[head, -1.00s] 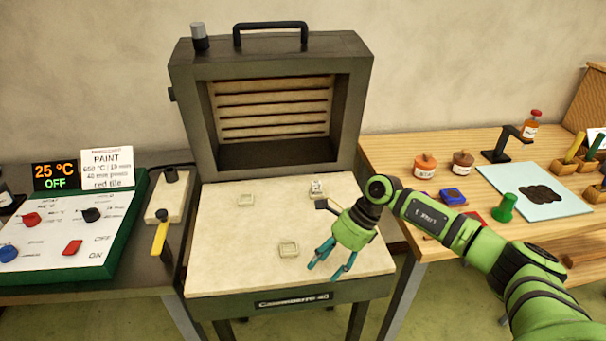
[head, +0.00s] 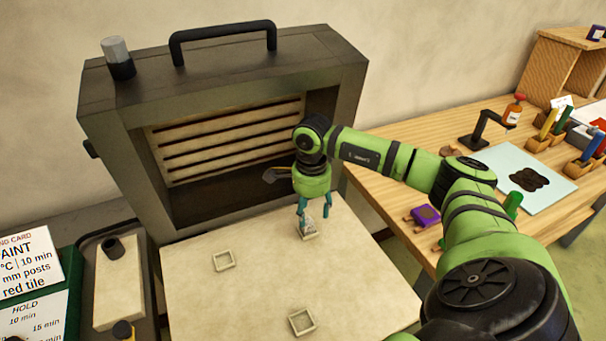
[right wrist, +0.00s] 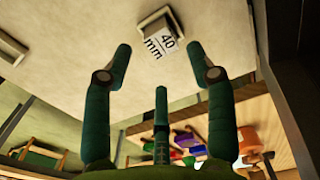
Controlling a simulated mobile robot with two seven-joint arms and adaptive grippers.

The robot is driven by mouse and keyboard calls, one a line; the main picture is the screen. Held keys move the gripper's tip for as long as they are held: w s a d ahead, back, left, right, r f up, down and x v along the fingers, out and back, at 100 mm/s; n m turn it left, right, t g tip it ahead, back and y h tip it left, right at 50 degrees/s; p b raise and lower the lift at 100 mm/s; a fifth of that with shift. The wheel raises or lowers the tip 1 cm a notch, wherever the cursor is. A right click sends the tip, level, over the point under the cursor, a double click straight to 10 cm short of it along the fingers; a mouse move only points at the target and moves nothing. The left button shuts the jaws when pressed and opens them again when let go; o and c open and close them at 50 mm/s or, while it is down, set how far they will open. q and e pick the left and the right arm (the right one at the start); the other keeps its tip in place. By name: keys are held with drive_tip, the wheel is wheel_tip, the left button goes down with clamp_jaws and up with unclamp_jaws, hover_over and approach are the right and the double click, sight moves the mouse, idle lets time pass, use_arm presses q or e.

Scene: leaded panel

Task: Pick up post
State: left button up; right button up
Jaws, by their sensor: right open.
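A small pale post (head: 309,226) marked "40 mm" stands in a square socket on the kiln's cream slab (head: 250,295). My right gripper (head: 315,211) is open, pointing down with its teal fingers just above the post, one to each side in the head view. In the right wrist view the labelled post (right wrist: 163,42) shows beyond the gap between the open fingertips (right wrist: 160,50), and nothing is held. The post's far side is hidden. My left gripper is not in view.
Two empty square sockets are on the slab, one at left (head: 224,261) and one in front (head: 302,321). The open dark kiln (head: 225,80) stands behind. A wooden bench (head: 420,130) with a pale blue mat (head: 510,160) is to the right.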

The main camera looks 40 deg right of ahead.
sight(309, 221)
wheel_tip(309, 221, down, 2)
drive_tip(key=shift+f+p, duration=0.1)
drive_tip(key=shift+p, duration=0.75)
drive_tip(key=shift+w+f, duration=0.25)
drive_tip(key=shift+f, duration=1.05)
clamp_jaws()
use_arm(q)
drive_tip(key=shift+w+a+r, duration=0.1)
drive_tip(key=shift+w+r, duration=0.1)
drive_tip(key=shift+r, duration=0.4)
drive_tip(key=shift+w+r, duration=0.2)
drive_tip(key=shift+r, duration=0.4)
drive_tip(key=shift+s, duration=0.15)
